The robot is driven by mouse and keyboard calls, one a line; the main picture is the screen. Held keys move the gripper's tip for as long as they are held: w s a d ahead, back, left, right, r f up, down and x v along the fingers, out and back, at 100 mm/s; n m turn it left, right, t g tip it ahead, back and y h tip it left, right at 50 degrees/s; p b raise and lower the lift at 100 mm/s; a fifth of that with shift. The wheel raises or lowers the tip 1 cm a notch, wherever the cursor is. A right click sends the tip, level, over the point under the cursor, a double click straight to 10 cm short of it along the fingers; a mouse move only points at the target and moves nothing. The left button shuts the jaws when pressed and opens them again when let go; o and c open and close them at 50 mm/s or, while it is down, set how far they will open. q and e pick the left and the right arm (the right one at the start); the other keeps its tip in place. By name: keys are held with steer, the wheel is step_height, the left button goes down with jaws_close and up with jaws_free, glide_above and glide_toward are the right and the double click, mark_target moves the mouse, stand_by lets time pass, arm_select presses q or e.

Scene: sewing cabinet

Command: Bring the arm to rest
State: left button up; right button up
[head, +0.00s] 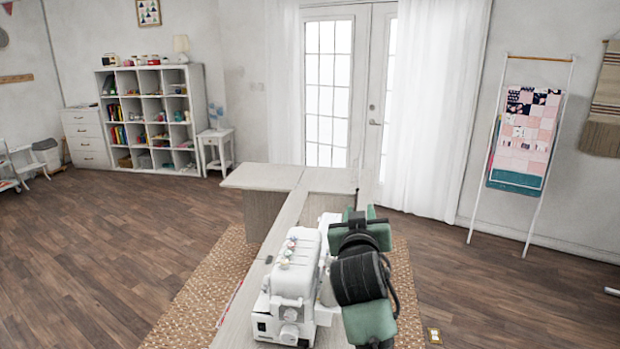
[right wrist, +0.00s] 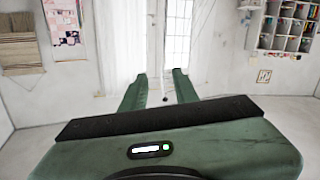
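My right arm comes in from the bottom of the head view, beside the white sewing machine (head: 293,272). Its green and black wrist hides part of the cabinet and the machine's right side. My right gripper (head: 359,214) points away toward the glazed doors. In the right wrist view the two green fingers of my right gripper (right wrist: 158,87) stand apart with nothing between them. My left gripper is not in view.
The sewing cabinet (head: 262,178) has a pale top that stretches ahead from the machine, over a woven rug (head: 205,290). A cube shelf (head: 152,118) stands at the back left. A ladder rack with a quilt (head: 524,140) leans at the right.

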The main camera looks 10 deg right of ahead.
steer(key=s+d+f+n+g+y, duration=0.1)
steer(key=s+d+f+g, duration=0.15)
steer(key=s+f, duration=0.85)
steer(key=s+d+f+g+y, duration=0.1)
steer(key=s+f+g, duration=0.45)
steer(key=f, duration=0.95)
steer(key=s+a+f+n+g+y, duration=0.15)
steer(key=s+f, duration=0.35)
steer(key=s, duration=0.8)
steer(key=s+d+f+n+g+y, duration=0.1)
steer(key=s+f+g, duration=0.25)
steer(key=s, duration=0.95)
step_height(320, 180, down, 27)
steer(key=s+g+b, duration=0.1)
steer(key=b, duration=0.1)
steer(key=s+d+f+g, duration=0.1)
steer(key=s+d+f, duration=0.1)
steer(key=s+f, duration=1.5)
step_height(320, 180, down, 2)
steer(key=shift+s+d+f+b, duration=0.1)
steer(key=shift+s+d+b, duration=0.15)
steer(key=shift+b, duration=0.2)
